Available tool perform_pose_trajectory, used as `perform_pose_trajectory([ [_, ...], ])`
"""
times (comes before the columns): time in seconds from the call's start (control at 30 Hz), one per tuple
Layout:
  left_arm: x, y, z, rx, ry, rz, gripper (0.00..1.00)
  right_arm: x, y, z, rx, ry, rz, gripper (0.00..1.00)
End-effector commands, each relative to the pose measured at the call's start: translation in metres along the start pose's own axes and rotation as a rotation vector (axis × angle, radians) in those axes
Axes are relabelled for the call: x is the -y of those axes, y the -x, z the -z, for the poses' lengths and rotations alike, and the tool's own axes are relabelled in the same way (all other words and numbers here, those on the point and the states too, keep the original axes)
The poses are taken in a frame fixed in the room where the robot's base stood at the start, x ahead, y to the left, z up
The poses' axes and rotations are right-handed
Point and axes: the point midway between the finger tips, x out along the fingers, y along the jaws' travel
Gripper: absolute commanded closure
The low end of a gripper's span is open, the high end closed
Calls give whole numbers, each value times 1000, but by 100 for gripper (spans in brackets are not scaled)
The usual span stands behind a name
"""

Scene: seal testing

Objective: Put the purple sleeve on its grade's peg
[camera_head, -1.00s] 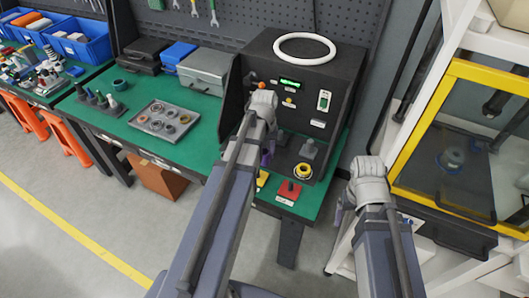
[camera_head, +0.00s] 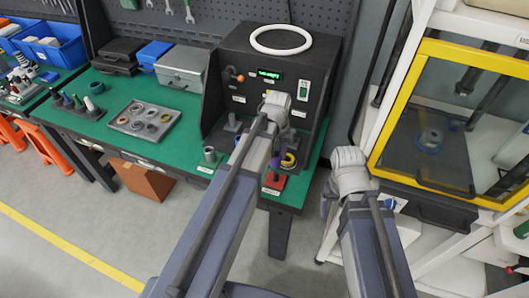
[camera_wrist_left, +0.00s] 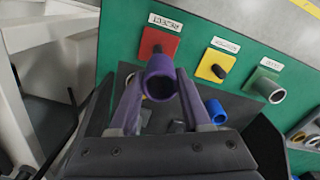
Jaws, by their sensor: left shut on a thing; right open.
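My left gripper (camera_wrist_left: 160,84) is shut on the purple sleeve (camera_wrist_left: 160,86), whose open end faces the wrist camera. In the head view the sleeve (camera_head: 276,161) shows partly behind my forearm, near the red base. In the wrist view the sleeve overlaps the near edge of the red base (camera_wrist_left: 145,44), labelled REJECT, and partly hides its peg. The yellow base (camera_wrist_left: 206,71) has a bare dark peg. The green base (camera_wrist_left: 257,78) carries a grey-green sleeve (camera_wrist_left: 270,91). My right gripper (camera_head: 328,197) is open and empty, off the bench's right end.
The black test machine (camera_head: 300,55) with a white ring (camera_head: 281,40) stands behind my left gripper. A yellow sleeve (camera_head: 289,160) and a blue sleeve (camera_wrist_left: 215,110) are at its base. A sorting tray (camera_head: 130,128) lies left. A yellow-framed cabinet (camera_head: 400,95) stands right.

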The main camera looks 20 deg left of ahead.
Motion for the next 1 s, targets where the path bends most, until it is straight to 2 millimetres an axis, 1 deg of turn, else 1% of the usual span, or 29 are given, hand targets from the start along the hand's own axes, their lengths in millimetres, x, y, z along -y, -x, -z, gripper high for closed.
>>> perform_pose_trajectory([
  [0.1, -5, 0, -2, 0, -5, 0, 100, 0, 0, 0, 0, 0, 0, 17],
  [0.33, -4, -5, -2, 0, -4, 0, 100, 0, -5, 0, 0, 0, 0, 17],
  [0.47, -4, -13, -2, 0, -4, 0, 100, 1, -13, 1, 0, 0, 0, 17],
  [0.8, -4, -40, -2, 0, -4, 0, 100, 4, -40, 2, 0, 0, 0, 17],
  [1.0, -4, -43, -2, 0, -4, 0, 100, 4, -43, 2, 0, 0, 0, 17],
])
